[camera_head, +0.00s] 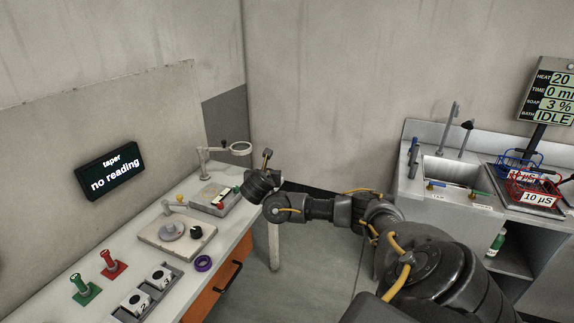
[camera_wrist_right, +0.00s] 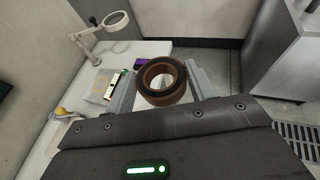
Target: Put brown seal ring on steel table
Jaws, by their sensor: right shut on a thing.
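My right gripper (camera_wrist_right: 162,84) is shut on a brown seal ring (camera_wrist_right: 164,99). No surface visibly touches the ring. I cannot tell which surface is the steel table; a grey metal sink unit (camera_head: 408,190) stands at the right. My left gripper is not in view.
Wire baskets (camera_head: 528,180) stand right of the sink. Open floor (camera_head: 315,262) lies between.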

